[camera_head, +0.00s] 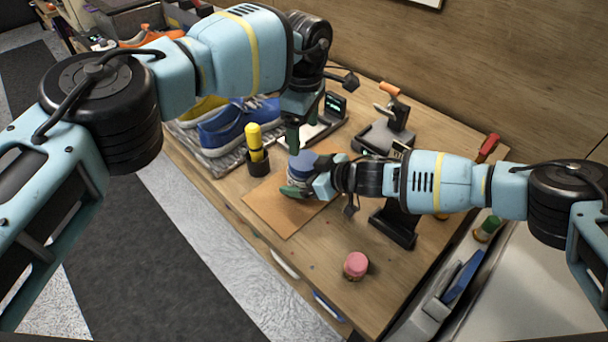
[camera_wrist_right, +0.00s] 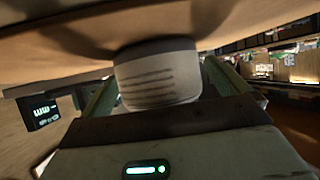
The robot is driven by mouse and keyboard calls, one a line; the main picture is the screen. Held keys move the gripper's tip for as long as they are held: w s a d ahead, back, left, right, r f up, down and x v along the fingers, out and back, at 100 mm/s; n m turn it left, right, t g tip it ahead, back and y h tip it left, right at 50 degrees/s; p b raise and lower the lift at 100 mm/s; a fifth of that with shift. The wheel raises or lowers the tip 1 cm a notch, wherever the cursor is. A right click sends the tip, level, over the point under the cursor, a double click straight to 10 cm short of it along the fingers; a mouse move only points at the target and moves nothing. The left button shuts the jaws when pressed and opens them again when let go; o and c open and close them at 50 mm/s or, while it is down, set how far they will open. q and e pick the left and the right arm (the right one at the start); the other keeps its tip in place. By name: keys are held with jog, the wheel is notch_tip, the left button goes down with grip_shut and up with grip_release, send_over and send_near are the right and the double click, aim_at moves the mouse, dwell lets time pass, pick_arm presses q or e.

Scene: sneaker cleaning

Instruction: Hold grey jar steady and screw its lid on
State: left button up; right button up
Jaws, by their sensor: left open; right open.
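The grey jar (camera_head: 300,164) stands on the tan mat (camera_head: 262,206) on the table. It also shows in the right wrist view (camera_wrist_right: 157,75) as a pale grey body with dark label lines, between my right fingers. My right gripper (camera_head: 300,184) comes in level from the right, open, with a finger on either side of the jar. A visible gap remains beside the jar in the wrist view. My left gripper (camera_head: 295,148) points down, open, directly above or just behind the jar's top. I cannot tell whether it touches. I cannot make out the lid.
A pink jar (camera_head: 355,265) stands at the front. A yellow-topped bottle (camera_head: 254,142) in a dark holder and blue sneakers (camera_head: 235,125) stand left of the mat. A black stand (camera_head: 395,222) is under my right arm. A display device (camera_head: 334,104) stands behind.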

jog(key=shift+c, duration=0.3)
pick_arm(q)
jog(key=shift+c, duration=0.2)
pick_arm(e)
jog(key=c, duration=1.4)
pick_arm(q)
jog(key=shift+c, duration=0.9)
pick_arm(e)
jog(key=shift+c, duration=2.5)
pick_arm(q)
jog(key=n, duration=0.6)
jog(key=shift+s+d+n, duration=0.15)
jog(key=shift+d+n, duration=0.1)
jog(key=shift+n, duration=0.05)
jog(key=n, duration=1.2)
jog(key=shift+n, duration=0.3)
jog(key=n, duration=0.4)
jog(key=shift+a+n, duration=0.15)
jog(key=shift+n, duration=0.15)
jog(key=n, duration=0.3)
jog(key=shift+a, duration=0.1)
